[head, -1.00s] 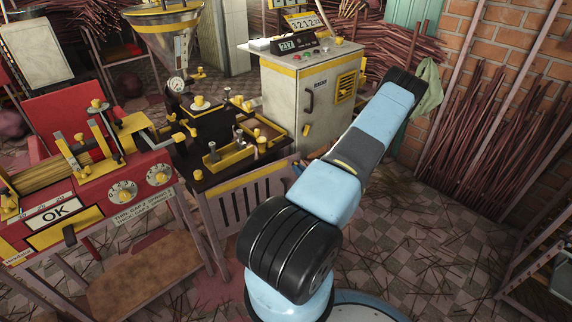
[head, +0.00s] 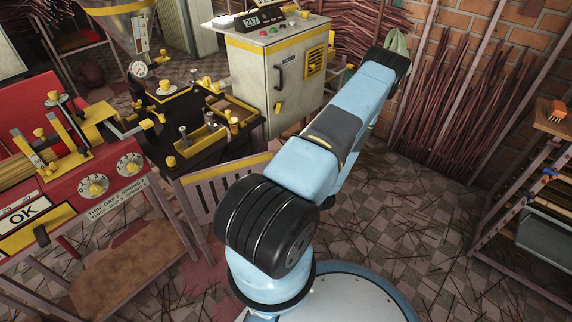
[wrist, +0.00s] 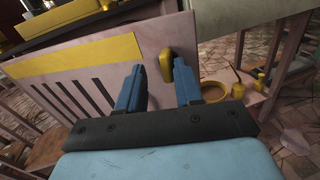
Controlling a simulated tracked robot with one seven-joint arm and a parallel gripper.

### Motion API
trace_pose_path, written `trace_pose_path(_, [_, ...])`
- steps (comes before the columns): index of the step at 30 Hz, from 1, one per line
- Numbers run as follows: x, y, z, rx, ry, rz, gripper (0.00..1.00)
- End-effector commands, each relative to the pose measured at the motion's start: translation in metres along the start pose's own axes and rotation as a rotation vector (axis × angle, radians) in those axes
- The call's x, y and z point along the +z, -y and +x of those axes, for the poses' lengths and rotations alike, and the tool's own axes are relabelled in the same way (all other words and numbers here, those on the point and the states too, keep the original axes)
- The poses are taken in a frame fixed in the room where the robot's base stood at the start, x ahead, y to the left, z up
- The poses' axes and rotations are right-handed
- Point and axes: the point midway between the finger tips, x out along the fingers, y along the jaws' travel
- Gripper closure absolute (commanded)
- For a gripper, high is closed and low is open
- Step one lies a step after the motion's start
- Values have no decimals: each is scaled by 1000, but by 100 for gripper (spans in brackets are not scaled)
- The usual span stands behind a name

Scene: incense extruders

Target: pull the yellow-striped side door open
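The side door is a pale pink slatted panel with a yellow stripe (head: 238,176) under the black-topped bench in the head view. It fills the left of the wrist view, with its stripe (wrist: 82,62) above the dark slots. A yellow knob (wrist: 181,68) sits near the panel's right edge. My gripper (wrist: 158,72) is open and empty, its two blue fingers pointing at the panel. The knob is ahead of the right finger; I cannot tell if they touch. In the head view my arm hides the gripper and the panel's right end. Whether the door is ajar is unclear.
A pink shelf right of the panel holds a yellow ring (wrist: 213,91) and small yellow-handled items. A red machine (head: 85,200) stands left, a pale cabinet (head: 280,75) behind. A rack (head: 535,210) stands right. The floor between arm and rack has loose sticks.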

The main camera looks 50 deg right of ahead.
Motion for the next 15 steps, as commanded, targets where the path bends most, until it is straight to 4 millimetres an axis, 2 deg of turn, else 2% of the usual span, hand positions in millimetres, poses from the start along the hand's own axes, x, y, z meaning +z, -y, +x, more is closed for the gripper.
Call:
trace_pose_path(10, [0, 2, -4, -5, 0, -2, 62])
trace_pose_path(15, [0, 2, -23, -6, 0, -2, 62])
